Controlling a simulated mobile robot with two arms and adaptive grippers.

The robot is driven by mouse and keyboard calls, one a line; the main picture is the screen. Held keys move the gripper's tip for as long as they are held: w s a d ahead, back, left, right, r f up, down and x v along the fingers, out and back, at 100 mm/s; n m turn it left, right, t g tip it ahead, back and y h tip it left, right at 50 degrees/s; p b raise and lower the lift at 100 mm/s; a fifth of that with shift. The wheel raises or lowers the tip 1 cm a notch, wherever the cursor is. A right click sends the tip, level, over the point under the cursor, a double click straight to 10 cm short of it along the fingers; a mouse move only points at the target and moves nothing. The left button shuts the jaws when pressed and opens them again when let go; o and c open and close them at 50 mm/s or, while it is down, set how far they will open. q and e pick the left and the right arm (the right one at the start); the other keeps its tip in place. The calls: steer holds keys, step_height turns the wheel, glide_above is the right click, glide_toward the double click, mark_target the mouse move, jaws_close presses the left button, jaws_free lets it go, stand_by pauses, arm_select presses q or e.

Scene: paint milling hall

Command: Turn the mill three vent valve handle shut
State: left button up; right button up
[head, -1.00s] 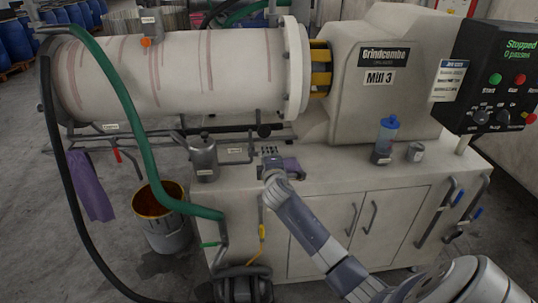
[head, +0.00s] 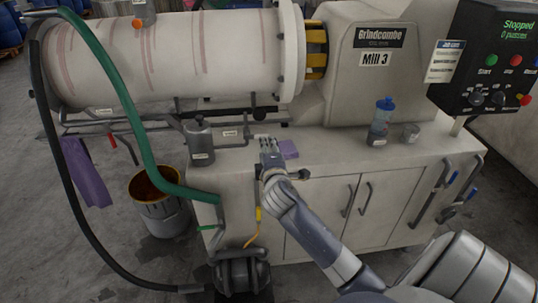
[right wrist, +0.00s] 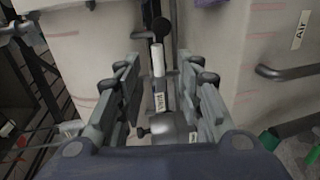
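A small valve with a pale lever handle (right wrist: 157,62) and a white label (right wrist: 160,101) shows in the right wrist view. The label's text is too small to read surely. My right gripper (right wrist: 160,72) is open, with one finger on each side of the lever and visible gaps between. In the head view, my right gripper (head: 269,146) is at the back edge of the cabinet top, below the barrel of Mill 3 (head: 190,60), and hides most of the valve. My left gripper is not in view.
A metal can (head: 200,143) stands to the left, a blue-capped bottle (head: 380,122) to the right. A green hose (head: 128,105) hangs at left above a bucket (head: 160,210).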

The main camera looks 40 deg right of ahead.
steer(key=shift+v, duration=1.5)
steer(key=s+a+f+m+g+y, duration=0.1)
steer(key=a+f, duration=0.1)
steer(key=f, duration=0.8)
steer(key=s+a+f+g+y, duration=0.1)
steer(key=f+g+y, duration=0.1)
steer(key=f, duration=0.7)
steer(key=s+a+f+m+g+y, duration=0.1)
steer(key=s+a+f, duration=0.1)
steer(key=s+f, duration=0.35)
steer(key=s+a+f+m+g+y, duration=0.1)
steer(key=s+a+f, duration=0.1)
steer(key=f, duration=0.7)
steer(key=s+a+f+g, duration=0.1)
steer(key=s+a+f, duration=0.1)
steer(key=s+f, duration=0.35)
steer(key=s+a+f+m+g+y, duration=0.1)
steer(key=s+a+f+m+g, duration=0.1)
steer(key=s+f, duration=0.4)
steer(key=s+a+f+m+g+y, duration=0.1)
steer(key=s+a+f, duration=0.3)
steer(key=s, duration=1.2)
steer(key=s+a+f+m+g+y, duration=0.1)
steer(key=s+a+f+m+g, duration=0.2)
steer(key=s+f, duration=0.7)
steer(key=shift+s, duration=0.55)
steer(key=shift+f, duration=0.1)
